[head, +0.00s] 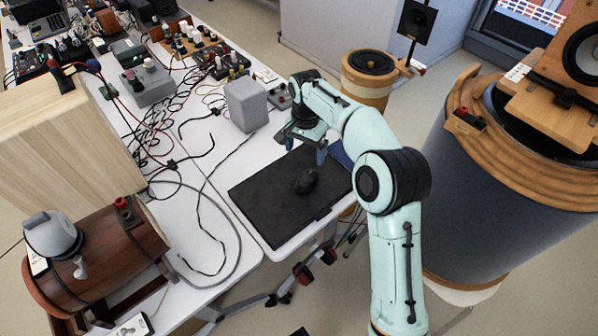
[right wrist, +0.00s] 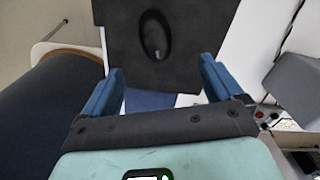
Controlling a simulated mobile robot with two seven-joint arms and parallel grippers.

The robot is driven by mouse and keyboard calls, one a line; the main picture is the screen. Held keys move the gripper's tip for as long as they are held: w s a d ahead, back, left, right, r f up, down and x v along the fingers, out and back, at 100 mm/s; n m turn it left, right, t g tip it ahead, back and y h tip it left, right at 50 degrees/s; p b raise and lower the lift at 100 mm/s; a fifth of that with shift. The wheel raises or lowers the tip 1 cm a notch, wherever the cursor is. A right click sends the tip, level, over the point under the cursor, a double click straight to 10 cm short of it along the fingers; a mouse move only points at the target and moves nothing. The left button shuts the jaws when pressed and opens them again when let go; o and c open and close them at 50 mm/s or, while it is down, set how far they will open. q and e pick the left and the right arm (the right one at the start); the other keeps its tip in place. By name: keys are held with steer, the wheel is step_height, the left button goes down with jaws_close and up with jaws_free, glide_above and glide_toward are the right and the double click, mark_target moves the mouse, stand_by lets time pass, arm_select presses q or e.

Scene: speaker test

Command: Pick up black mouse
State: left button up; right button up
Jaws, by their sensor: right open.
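The black mouse (head: 306,181) lies on a dark mat (head: 265,208) near the front corner of the white table. In the right wrist view the mouse (right wrist: 155,36) shows as a dark oval on the mat (right wrist: 204,30), ahead of my fingers. My right gripper (head: 306,149) is open and empty, with its blue fingers apart. In the head view it appears above the back part of the mat, just behind the mouse. The right wrist view shows its fingertips (right wrist: 161,72) with the mouse beyond them. My left gripper is not in view.
A grey box (head: 246,105) stands behind the mat. Cables cross the table (head: 205,215) to the left, near a wooden barrel (head: 110,255) and a pale wooden box (head: 65,150). A big barrel-shaped speaker (head: 500,190) stands at right. The mat around the mouse is clear.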

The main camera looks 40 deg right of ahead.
glide_above(307, 177)
steer(key=f, duration=0.6)
steer(key=shift+a+f+b, duration=0.2)
steer(key=shift+a+b, duration=0.05)
steer(key=shift+b, duration=0.15)
steer(key=shift+d+f, duration=0.15)
steer(key=shift+f, duration=1.35)
steer(key=shift+d+f, duration=0.1)
steer(key=shift+f, duration=1.4)
steer(key=shift+c, duration=0.2)
steer(key=c, duration=1.2)
steer(key=shift+o, duration=0.2)
